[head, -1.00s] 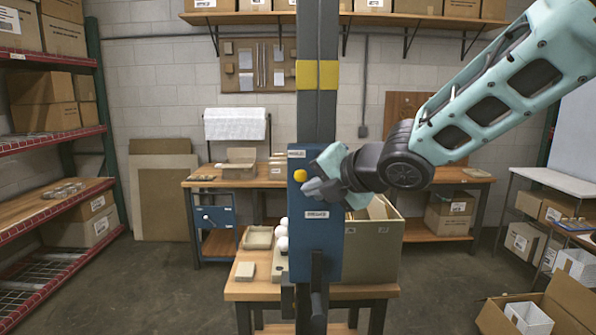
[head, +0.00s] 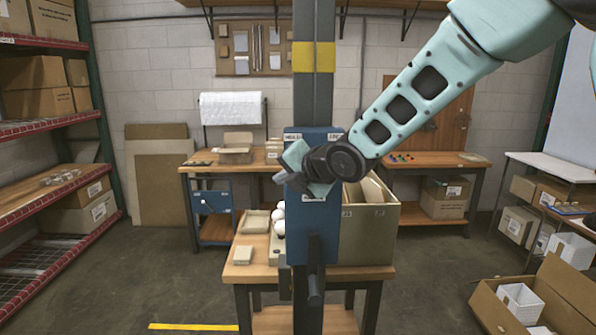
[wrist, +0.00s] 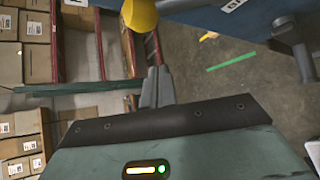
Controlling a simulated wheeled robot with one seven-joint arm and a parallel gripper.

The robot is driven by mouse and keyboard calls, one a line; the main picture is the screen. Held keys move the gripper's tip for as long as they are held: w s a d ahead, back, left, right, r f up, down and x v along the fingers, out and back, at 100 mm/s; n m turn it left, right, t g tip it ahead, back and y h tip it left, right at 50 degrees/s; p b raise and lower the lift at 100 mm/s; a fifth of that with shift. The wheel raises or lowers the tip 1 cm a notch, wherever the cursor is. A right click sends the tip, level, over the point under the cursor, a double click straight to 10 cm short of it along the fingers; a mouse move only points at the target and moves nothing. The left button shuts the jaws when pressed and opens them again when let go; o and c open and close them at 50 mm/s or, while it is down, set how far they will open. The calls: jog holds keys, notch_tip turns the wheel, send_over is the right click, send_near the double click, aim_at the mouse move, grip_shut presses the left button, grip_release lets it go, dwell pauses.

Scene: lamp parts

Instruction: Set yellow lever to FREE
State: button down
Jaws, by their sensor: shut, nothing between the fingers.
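The blue lever box (head: 325,240) is fixed on a dark upright post in the head view. It has small white labels at its top left (head: 293,136), top right (head: 335,136) and lower down; the top left one seems to read HELD. The yellow lever's rounded knob (wrist: 140,15) shows at the top edge of the wrist view, but my gripper hides it in the head view. My gripper (head: 280,178) is across the box's front, fingertips pointing left. In the wrist view its fingers (wrist: 156,78) are shut and empty, apart from the knob in the picture.
A dark handle (head: 315,270) sticks out low on the blue box. Behind the post, a small wooden table holds a grey bin (head: 370,235) and white bulbs (head: 279,220). A red-edged shelf (head: 60,205) stands left. Open floor lies around the table.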

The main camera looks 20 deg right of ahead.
jog(key=shift+w+d+r+p, duration=0.45)
jog(key=shift+d+p, duration=0.25)
jog(key=shift+p, duration=0.35)
jog(key=shift+w+d+r+p, duration=0.45)
jog(key=shift+d+p, duration=0.25)
jog(key=shift+p, duration=0.3)
